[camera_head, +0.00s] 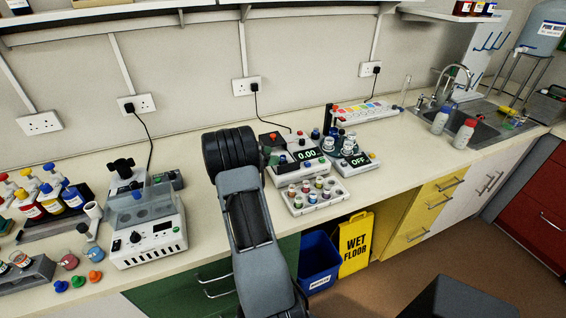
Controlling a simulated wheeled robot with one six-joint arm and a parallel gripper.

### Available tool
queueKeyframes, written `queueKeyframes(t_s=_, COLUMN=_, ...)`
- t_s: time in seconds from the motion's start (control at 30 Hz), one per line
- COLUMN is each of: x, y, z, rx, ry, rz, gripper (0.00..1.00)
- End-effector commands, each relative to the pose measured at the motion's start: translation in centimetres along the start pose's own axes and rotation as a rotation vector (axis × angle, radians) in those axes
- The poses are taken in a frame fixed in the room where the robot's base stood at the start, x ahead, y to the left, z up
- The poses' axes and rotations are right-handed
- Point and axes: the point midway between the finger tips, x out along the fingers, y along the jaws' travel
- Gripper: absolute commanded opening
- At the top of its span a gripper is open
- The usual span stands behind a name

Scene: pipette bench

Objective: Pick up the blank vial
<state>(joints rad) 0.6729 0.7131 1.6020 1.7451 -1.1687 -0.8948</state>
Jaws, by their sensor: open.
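A pale tray (341,196) near the front edge of the bench holds several small vials (312,197) with coloured and pale caps. They are too small for me to tell which one is the blank vial. My arm rises from the bottom middle and its dark joint is over the bench, left of the tray. My gripper is not visible; no fingertips show in this view.
Behind the tray stand a device reading 0.00 (306,155) and another reading OFF (358,160). A white machine with a clear lid (148,240) stands to the left. A sink (480,130) and two capped bottles (464,134) are to the right.

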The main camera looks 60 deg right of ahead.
Motion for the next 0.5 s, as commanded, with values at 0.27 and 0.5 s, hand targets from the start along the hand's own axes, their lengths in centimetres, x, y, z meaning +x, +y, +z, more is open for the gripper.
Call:
queueKeyframes(t_s=0.27, x=2.0, y=0.1, z=-0.1, rx=0.0, ry=0.0, rz=0.003, gripper=0.56)
queueKeyframes(t_s=0.5, x=5.2, y=0.1, z=0.0, rx=0.001, ry=0.0, rz=0.004, gripper=0.56)
